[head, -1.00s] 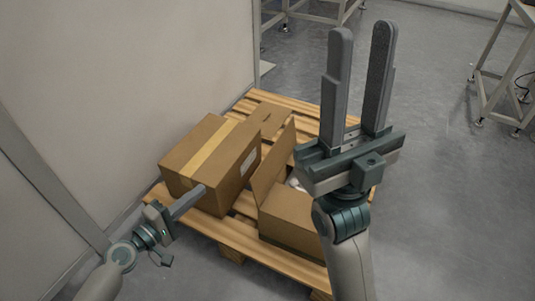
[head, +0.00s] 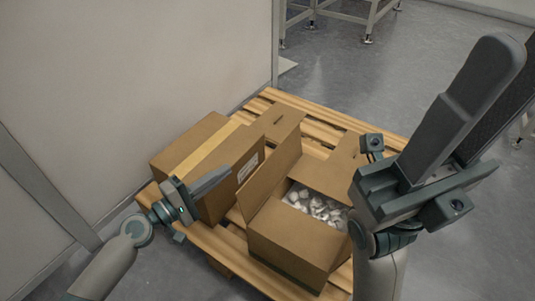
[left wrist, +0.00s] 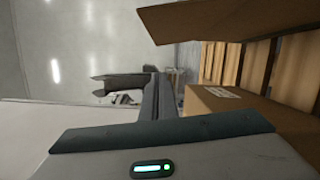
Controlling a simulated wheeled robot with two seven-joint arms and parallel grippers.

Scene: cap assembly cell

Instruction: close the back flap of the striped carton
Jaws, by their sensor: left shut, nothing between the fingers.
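The open brown carton (head: 292,240) sits on the pallet with small pale parts (head: 318,205) inside and a dark band along its bottom edge. Its left flap (head: 272,172) stands up, leaning outward. A back flap with a slot (head: 338,163) lies folded outward behind the opening. My left gripper (head: 222,175) is shut and empty, left of the upright flap and in front of the closed carton. In the left wrist view its fingers (left wrist: 155,97) point away, with brown cardboard (left wrist: 222,20) at upper right. My right gripper (head: 515,75) is raised at the right, open and empty.
A closed carton (head: 190,150) with a tape strip stands on the pallet (head: 322,133) at left, near a pale wall (head: 130,70). Another slotted cardboard panel (head: 282,120) shows behind; I cannot tell its carton.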

